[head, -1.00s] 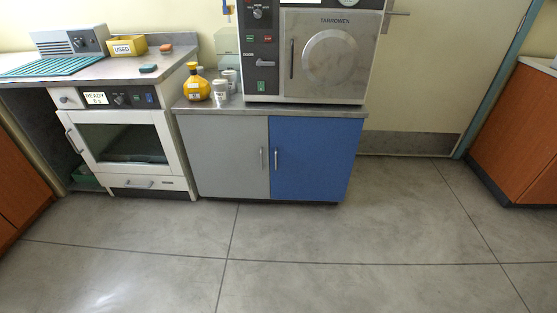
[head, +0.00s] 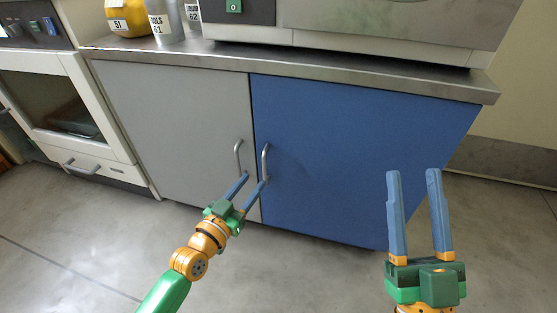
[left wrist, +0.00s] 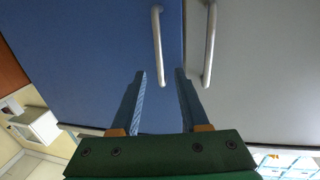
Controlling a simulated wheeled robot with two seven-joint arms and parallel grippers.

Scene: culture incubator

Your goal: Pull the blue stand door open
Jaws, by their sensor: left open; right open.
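The blue stand door (head: 350,150) is shut, on the right of the stand front. Its upright metal handle (head: 265,160) is near the door's left edge. My left gripper (head: 254,179) is open at the handle's lower part. In the left wrist view the blue door (left wrist: 90,60) is on the left, and its handle (left wrist: 158,45) lines up between the open fingers (left wrist: 160,72). I cannot tell whether they touch it. My right gripper (head: 412,172) is open and empty, raised in front of the blue door's right part.
The grey door (head: 180,130) stands left of the blue one, with its own handle (head: 238,158) close beside the left gripper. A metal countertop (head: 330,68) overhangs both doors. A white oven (head: 75,110) stands at the left. The floor (head: 300,275) in front is clear.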

